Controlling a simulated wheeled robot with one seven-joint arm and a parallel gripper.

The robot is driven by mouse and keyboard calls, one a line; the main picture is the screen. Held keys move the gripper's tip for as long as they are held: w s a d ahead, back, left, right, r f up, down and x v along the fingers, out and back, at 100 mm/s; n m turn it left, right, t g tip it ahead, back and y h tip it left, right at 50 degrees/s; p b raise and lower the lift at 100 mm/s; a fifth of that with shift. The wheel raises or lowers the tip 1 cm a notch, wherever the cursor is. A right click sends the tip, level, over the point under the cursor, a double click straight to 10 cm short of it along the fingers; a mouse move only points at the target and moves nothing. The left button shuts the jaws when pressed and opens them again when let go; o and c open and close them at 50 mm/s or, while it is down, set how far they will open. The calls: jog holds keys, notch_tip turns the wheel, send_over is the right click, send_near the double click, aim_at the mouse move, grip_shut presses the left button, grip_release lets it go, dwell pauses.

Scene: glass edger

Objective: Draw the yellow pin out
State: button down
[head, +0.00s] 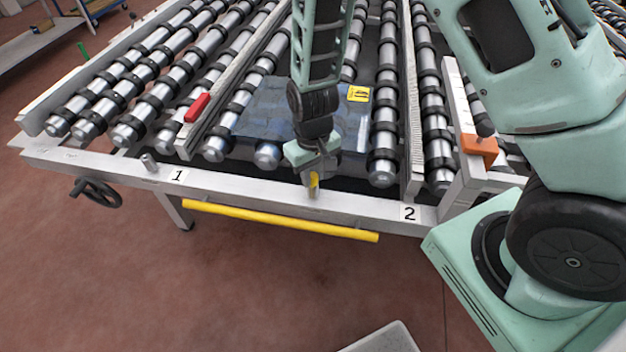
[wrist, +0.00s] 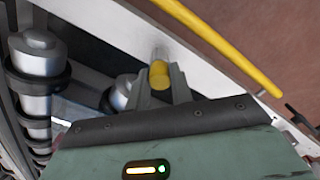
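The yellow pin (head: 314,181) is at the front rail (head: 250,188) of the roller table, between the labels 1 and 2. A short grey metal stub (head: 313,193) shows just below its yellow part. My gripper (head: 314,172) points down from above onto the pin. In the wrist view the yellow pin (wrist: 158,76) fills the narrow gap between my two fingers (wrist: 160,84), which look shut on it. The fingers hide part of the pin. I cannot tell how deep its lower end sits.
A yellow bar (head: 280,221) runs along the rail's front. A similar metal stub (head: 149,162) stands by label 1 (head: 177,176). A glass sheet (head: 262,112) lies on the rollers behind my gripper. A red handle (head: 198,107) and an orange block (head: 479,149) stand to the sides.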

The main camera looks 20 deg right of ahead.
jog(key=shift+r+p, duration=0.6)
jog(key=shift+r, duration=0.05)
dwell(0.5)
jog(key=shift+r+p, duration=2.25)
jog(key=shift+r, duration=0.45)
notch_tip(320, 180, up, 4)
jog(key=p, duration=0.3)
